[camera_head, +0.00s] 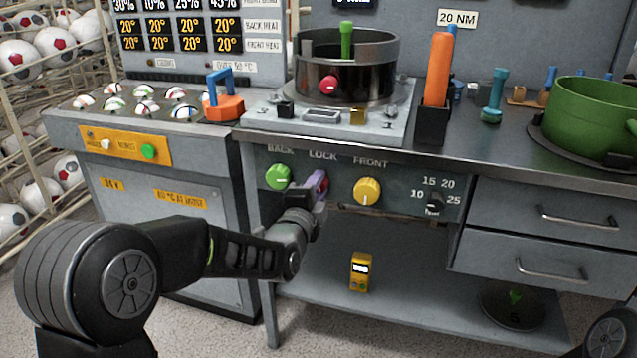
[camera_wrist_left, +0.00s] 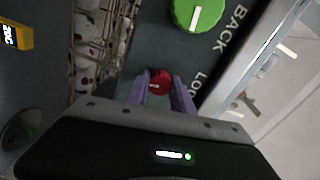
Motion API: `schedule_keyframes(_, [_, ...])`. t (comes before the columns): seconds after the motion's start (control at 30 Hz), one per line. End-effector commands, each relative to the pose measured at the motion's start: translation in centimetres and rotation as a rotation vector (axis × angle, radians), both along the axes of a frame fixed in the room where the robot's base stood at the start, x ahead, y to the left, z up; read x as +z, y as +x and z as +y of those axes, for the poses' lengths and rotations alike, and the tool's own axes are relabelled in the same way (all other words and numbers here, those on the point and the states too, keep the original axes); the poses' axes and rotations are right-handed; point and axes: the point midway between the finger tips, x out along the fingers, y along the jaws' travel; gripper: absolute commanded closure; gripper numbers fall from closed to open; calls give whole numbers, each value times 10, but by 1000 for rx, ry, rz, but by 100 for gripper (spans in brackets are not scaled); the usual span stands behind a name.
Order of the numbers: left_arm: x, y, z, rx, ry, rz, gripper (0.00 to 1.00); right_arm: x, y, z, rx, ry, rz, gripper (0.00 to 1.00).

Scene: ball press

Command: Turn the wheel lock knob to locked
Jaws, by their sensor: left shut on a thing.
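The red wheel lock knob (camera_wrist_left: 159,82) sits on the bench's front panel under the LOCK label. In the head view it (camera_head: 323,185) is mostly hidden behind my left gripper (camera_head: 312,186). In the left wrist view the purple fingers of my left gripper (camera_wrist_left: 161,93) stand on either side of the knob and are shut on it. The knob has a small pale mark, too small to read clearly. My right gripper is not in view.
A green BACK knob (camera_head: 279,176) is left of the lock knob, and a yellow FRONT knob (camera_head: 367,191) is to its right. A small dial (camera_head: 435,203) is farther right. A yellow meter (camera_head: 360,271) stands on the lower shelf. The bench top (camera_head: 480,162) overhangs the panel.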

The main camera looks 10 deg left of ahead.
Motion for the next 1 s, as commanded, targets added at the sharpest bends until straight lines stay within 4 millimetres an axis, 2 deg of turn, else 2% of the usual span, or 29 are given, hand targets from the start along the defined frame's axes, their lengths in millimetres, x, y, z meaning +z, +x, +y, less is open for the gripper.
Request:
schedule_keyframes(0.33, [0, 0, -1, -2, 164, -9, 100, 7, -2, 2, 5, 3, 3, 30])
schedule_keyframes(0.83, [-1, 0, -1, -2, 189, -9, 100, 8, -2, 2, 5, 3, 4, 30])
schedule_keyframes(0.87, [-1, 0, -1, -2, 188, -9, 70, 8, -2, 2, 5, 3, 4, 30])
schedule_keyframes(1.0, [-1, 0, -1, -1, 188, -10, 59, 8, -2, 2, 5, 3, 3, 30])
